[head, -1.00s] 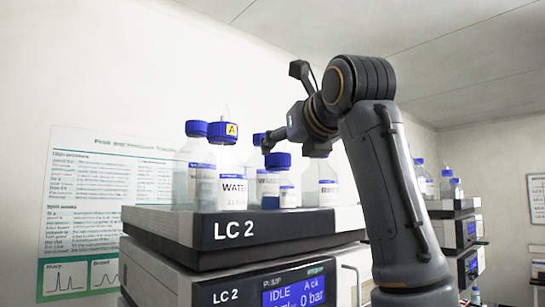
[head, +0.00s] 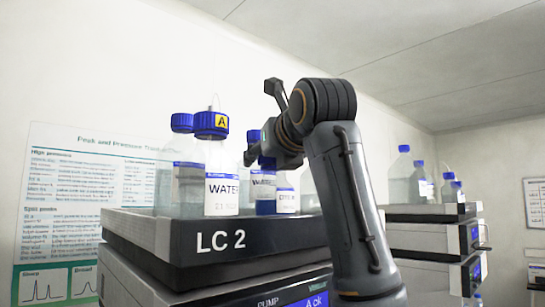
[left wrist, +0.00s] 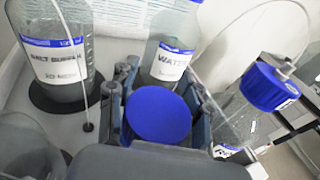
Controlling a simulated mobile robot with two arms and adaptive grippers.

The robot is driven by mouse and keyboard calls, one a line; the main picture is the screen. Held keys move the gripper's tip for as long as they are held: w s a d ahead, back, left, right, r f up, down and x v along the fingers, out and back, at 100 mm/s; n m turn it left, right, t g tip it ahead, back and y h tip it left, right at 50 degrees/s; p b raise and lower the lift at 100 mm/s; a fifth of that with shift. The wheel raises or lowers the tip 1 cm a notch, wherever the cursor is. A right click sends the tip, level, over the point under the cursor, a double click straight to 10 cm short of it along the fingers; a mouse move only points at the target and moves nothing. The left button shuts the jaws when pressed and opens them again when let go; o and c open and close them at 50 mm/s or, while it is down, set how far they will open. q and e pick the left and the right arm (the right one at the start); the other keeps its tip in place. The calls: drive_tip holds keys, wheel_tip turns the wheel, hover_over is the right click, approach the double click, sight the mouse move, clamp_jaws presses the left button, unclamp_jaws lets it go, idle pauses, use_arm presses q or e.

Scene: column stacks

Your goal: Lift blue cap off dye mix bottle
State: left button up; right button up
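The dye mix bottle (head: 265,207) holds blue liquid and stands upright on the LC 2 unit. Its blue cap (head: 267,163) is partly covered by my left gripper (head: 257,153) in the head view. In the left wrist view the round blue cap (left wrist: 158,116) lies between the two fingers of my left gripper (left wrist: 161,100), one on each side. The gap beside the cap is too narrow to tell whether the fingers touch it. The bottle body below is hidden in the wrist view. My right gripper is not in view.
A large WATER bottle (head: 221,170) with a tubed blue cap stands close on the left. A salt buffer bottle (left wrist: 57,55) and another capped bottle (left wrist: 262,95) are nearby. The LC 2 top (head: 150,222) has a raised front edge.

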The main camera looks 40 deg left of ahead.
use_arm(q)
drive_tip(key=shift+s+d+r, duration=0.15)
drive_tip(key=shift+s+d, duration=0.15)
drive_tip(key=shift+d, duration=0.2)
drive_tip(key=shift+c, duration=0.2)
drive_tip(key=shift+w+a+f, duration=0.2)
drive_tip(key=shift+w+a, duration=0.3)
drive_tip(key=shift+a, duration=0.05)
drive_tip(key=shift+s+d+r, duration=0.2)
drive_tip(key=shift+r, duration=0.2)
drive_tip(key=shift+c, duration=0.2)
wheel_tip(320, 180, up, 8)
drive_tip(key=shift+r, duration=0.1)
drive_tip(key=shift+c, duration=0.3)
drive_tip(key=shift+s+r, duration=0.1)
drive_tip(key=shift+r, duration=0.15)
drive_tip(key=shift+c, duration=0.5)
drive_tip(key=shift+r, duration=0.3)
drive_tip(key=c, duration=0.3)
drive_tip(key=shift+c, duration=0.3)
drive_tip(key=shift+w, duration=0.2)
drive_tip(key=shift+s, duration=0.1)
drive_tip(key=shift+c, duration=0.3)
